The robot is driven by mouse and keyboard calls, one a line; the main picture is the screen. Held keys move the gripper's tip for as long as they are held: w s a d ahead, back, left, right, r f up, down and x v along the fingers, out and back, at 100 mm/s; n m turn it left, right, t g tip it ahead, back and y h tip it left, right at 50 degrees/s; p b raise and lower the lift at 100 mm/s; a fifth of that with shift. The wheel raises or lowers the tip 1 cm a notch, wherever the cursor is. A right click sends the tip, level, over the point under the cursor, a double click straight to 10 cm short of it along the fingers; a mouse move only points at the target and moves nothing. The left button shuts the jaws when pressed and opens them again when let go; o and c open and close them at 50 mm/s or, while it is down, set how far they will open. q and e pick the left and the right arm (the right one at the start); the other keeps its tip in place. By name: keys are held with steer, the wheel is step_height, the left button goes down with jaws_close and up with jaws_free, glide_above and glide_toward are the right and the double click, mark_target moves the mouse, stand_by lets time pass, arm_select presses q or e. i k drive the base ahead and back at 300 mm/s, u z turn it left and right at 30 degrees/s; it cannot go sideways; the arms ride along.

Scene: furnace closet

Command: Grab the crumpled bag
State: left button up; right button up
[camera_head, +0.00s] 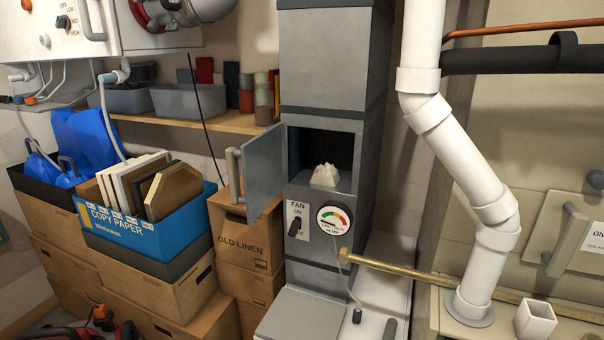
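A small pale crumpled thing (325,175), which looks like a crumpled paper bag, sits at the front of the open compartment in the grey furnace cabinet (322,85). The compartment behind it is dark. The compartment's grey door (263,170) stands swung open to the left, with its handle (234,175) on the left edge. A blue, folded-looking bag (85,140) also shows at the far left, in a dark-topped box. Neither of my grippers is in view.
A fan switch (297,220) and a filter gauge (333,219) are below the opening. A brass-coloured bar (440,282) crosses at lower right, near a white pipe (455,150). Stacked cartons and a blue copy paper box (170,235) fill the left.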

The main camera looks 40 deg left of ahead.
mark_target(327, 175)
steer(key=z, duration=1.8)
steer(key=k, duration=2.2)
steer(key=u, duration=1.75)
steer(key=i, duration=1)
steer(key=u, duration=0.05)
